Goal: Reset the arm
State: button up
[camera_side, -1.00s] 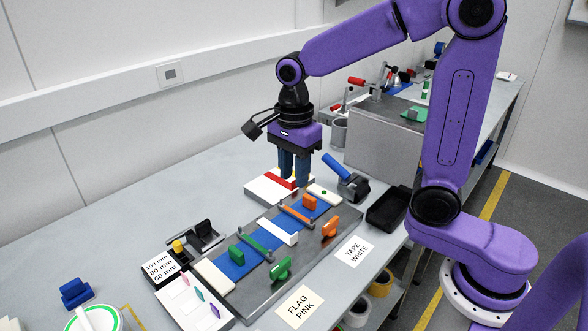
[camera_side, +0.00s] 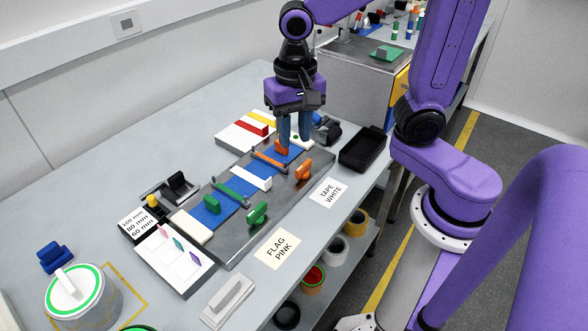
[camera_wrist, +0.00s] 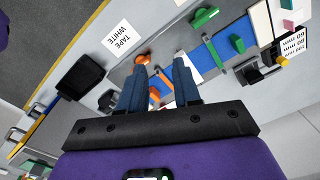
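My gripper (camera_side: 294,140) points down over the far end of the grey metal fixture plate (camera_side: 240,252) in the side view. Its two blue fingers are apart, with nothing seen held between them. The left finger overlaps an orange block (camera_side: 281,148) on the blue strip; I cannot tell whether they touch. In the wrist view, the open gripper (camera_wrist: 161,68) shows its fingertips spread above the fixture. The blue strip (camera_wrist: 205,61) and a green block (camera_wrist: 237,43) lie beyond them.
An orange clamp handle (camera_side: 303,169) and green clamp handle (camera_side: 258,213) stand along the plate's near side. A white block with red and yellow bars (camera_side: 232,137) lies behind. A black tray (camera_side: 361,149) is at right. The table at left (camera_side: 110,170) is largely clear.

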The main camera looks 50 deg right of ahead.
jog(key=s+d+f+n, duration=0.1)
jog(key=s+d+n, duration=0.1)
jog(key=s+n, duration=0.5)
jog(key=s+d+f+n, duration=0.1)
jog(key=s+d+n, duration=0.1)
jog(key=s+n, duration=0.5)
jog(key=shift+s+d+n, duration=0.2)
jog(key=shift+s+n, duration=0.1)
jog(key=shift+n, duration=1.7)
